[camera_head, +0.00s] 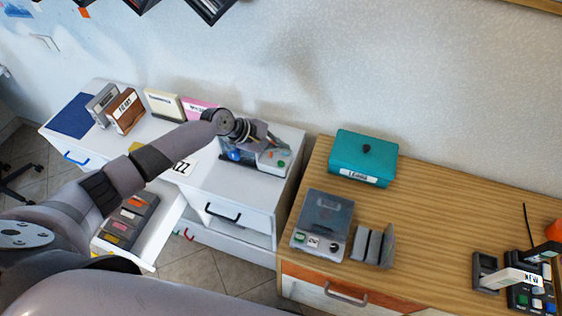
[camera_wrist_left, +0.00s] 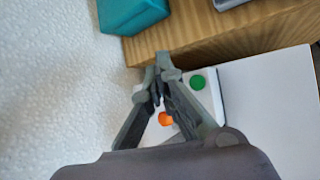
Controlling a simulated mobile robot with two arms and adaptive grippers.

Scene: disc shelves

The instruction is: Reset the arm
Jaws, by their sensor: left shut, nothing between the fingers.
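My left arm reaches in from the left in the head view. Its gripper (camera_head: 272,141) is over the right end of the white cabinet top, near the wall, above a device with coloured buttons (camera_head: 277,163). In the left wrist view the gripper's fingers (camera_wrist_left: 160,75) are closed together with nothing between them. Behind them show the green button (camera_wrist_left: 197,82) and the orange button (camera_wrist_left: 165,118) of the device. The gripper and forearm hide part of the device. My right gripper is not in view.
The white cabinet (camera_head: 235,188) has an open drawer (camera_head: 165,225) holding several cases. Signs stand along its back. The wooden cabinet top (camera_head: 415,220) bears a teal box (camera_head: 363,158), a clear-lidded player (camera_head: 322,222), upright grey cases (camera_head: 372,246) and a handset device (camera_head: 515,280).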

